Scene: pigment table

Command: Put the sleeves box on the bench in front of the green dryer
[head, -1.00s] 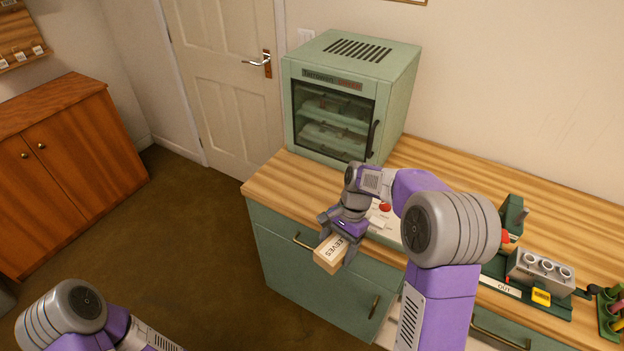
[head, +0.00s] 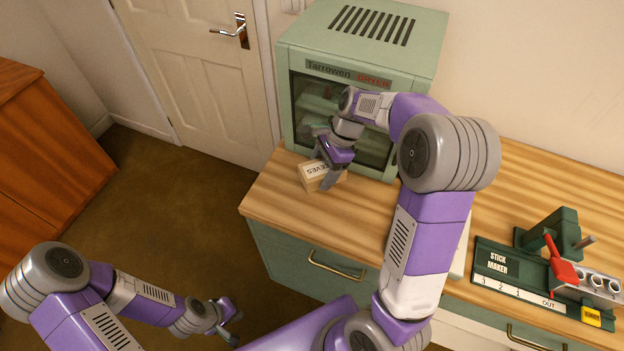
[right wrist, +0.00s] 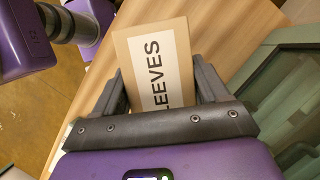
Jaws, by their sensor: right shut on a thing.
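The sleeves box (head: 310,177), a small pale wooden box with a white label, is in front of the green dryer (head: 290,118), over the left end of the wooden bench (head: 290,218). My right gripper (head: 326,172) is shut on the box. In the right wrist view the box (right wrist: 155,62) sits between the two dark fingers, label facing the camera, with bench wood behind it. I cannot tell whether the box touches the bench. My left gripper (head: 232,326) is low over the floor, empty, with its fingers apart.
The dryer's glass front is partly hidden by my right arm. A green stick maker (head: 500,265) with a red lever stands on the bench at right. The bench's front edge runs above drawers. A wooden cabinet (head: 50,150) stands at far left.

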